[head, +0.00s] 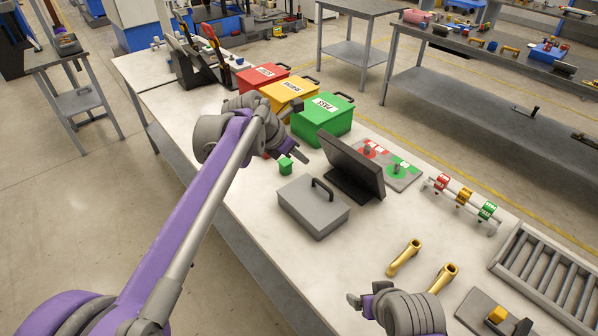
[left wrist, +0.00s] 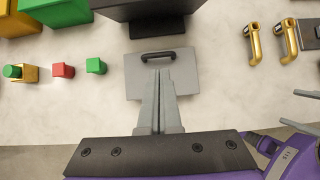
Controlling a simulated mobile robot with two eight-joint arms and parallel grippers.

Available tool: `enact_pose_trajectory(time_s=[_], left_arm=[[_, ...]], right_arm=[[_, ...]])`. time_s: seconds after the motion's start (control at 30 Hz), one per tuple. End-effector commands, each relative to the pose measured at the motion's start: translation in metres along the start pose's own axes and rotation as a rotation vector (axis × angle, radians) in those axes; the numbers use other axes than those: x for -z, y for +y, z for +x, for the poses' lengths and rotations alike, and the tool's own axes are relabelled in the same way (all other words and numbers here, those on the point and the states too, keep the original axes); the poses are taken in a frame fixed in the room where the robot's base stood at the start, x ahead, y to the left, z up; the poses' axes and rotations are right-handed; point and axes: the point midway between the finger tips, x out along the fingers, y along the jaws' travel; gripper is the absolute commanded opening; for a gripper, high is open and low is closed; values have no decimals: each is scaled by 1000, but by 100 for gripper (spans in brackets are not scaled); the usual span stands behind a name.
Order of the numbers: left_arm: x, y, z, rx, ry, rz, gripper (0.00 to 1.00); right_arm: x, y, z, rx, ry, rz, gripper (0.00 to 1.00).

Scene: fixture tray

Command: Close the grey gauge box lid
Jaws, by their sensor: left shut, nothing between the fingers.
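The grey gauge box (head: 309,221) stands on the light bench in front of the dark monitor. Its grey lid (head: 300,200) lies flat over the top, with a black handle (head: 322,190) on it; no gap shows. In the left wrist view the lid (left wrist: 185,78) and handle (left wrist: 158,56) are seen from above. My left gripper (head: 301,157) is shut and empty, above the bench near the box. In the left wrist view its fingertips (left wrist: 158,72) overlap the lid just below the handle; contact cannot be told. My right gripper (left wrist: 298,110) is open, with its fingers apart, right of the box.
A dark monitor (head: 352,168) stands close behind the box. A small green block (head: 286,166) lies left of it. Red, yellow and green bins (head: 322,118) stand further back. Brass handles (head: 405,258) lie to the right. Bare bench lies in front of the box.

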Motion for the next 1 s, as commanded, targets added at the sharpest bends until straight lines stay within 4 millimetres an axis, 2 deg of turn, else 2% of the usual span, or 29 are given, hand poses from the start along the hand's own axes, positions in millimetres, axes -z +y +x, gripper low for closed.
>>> enact_pose_trajectory(time_s=[0.2, 0.3, 0.47, 0.83, 0.93, 1.0], left_arm=[[-41, 1, -14, 1, 2, 0, 0], [-52, 2, -18, 0, 2, -1, 0], [-61, 2, -21, 0, 2, -3, 0], [-58, 2, -23, -4, 5, 17, 0], [-42, 2, -34, -26, 18, 118, 0], [-20, 0, -46, -50, 37, 250, 0]], right_arm=[[2, 0, -1, 0, 2, 0, 87], [4, 0, -2, 0, 4, 0, 87], [5, 0, -3, 0, 5, 0, 87], [4, 0, -2, 0, 5, 0, 87], [4, 0, -2, 0, 5, 0, 87], [4, 0, -2, 0, 5, 0, 87]])
